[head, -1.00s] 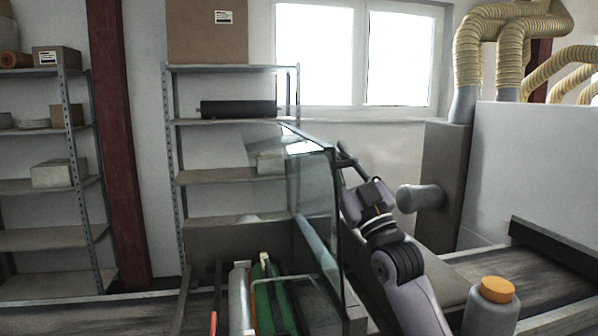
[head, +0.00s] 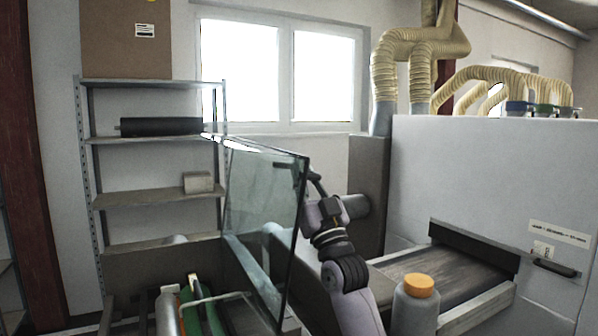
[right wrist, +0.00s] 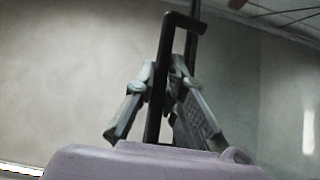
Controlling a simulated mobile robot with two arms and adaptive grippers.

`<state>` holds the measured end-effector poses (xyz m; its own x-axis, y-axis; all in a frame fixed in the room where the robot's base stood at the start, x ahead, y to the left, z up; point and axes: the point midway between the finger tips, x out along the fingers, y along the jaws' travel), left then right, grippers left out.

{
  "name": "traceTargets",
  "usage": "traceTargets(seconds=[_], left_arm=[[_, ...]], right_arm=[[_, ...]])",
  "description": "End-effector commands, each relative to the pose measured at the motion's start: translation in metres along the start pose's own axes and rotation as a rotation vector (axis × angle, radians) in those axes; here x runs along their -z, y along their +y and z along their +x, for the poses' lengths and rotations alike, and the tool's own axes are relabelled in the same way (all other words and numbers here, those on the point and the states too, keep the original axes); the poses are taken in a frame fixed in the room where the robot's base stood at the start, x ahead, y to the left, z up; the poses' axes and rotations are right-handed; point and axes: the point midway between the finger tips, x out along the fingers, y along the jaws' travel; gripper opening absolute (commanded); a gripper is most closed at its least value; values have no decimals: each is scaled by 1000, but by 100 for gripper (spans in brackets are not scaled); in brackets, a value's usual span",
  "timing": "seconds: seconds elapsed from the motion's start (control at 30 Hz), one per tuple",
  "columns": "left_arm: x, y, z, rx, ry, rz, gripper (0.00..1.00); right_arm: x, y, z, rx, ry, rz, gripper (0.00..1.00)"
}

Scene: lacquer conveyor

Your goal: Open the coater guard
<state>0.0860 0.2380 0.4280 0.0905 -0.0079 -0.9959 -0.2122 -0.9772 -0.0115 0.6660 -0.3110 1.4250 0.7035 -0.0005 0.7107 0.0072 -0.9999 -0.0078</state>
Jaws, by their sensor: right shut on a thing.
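The coater guard (head: 262,205) is a clear glass-like panel with dark edges. In the head view it stands raised and tilted over the coater, left of my right arm. My right gripper (head: 306,180) is at the guard's upper right edge, shut on the black bar handle. In the right wrist view the handle (right wrist: 183,18) runs up between the fingers of the right gripper (right wrist: 163,85), which close around it from both sides. A green roller (head: 196,305) and a grey roller (head: 167,312) show below the guard. My left gripper is not in view.
A grey bottle with an orange cap (head: 419,287) stands right of my right arm. A conveyor belt (head: 445,270) enters a large pale machine (head: 480,180) on the right. A metal shelf (head: 150,195) stands behind the guard.

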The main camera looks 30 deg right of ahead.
Motion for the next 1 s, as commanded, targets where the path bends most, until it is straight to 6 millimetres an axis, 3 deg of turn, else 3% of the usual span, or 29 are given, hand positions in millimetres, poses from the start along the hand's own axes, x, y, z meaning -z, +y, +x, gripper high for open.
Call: traceTargets(seconds=[0.07,0.1,0.23,0.77,1.0], left_arm=[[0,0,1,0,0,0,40],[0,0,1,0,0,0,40],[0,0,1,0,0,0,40],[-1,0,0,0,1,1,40],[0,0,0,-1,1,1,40]], right_arm=[[-6,6,-3,-8,-13,-7,0],[-7,6,-3,-9,-13,-7,11],[-7,6,-3,-8,-14,-7,20],[-3,5,-2,-7,-6,-6,20],[-4,3,-31,-5,-9,-6,20]])
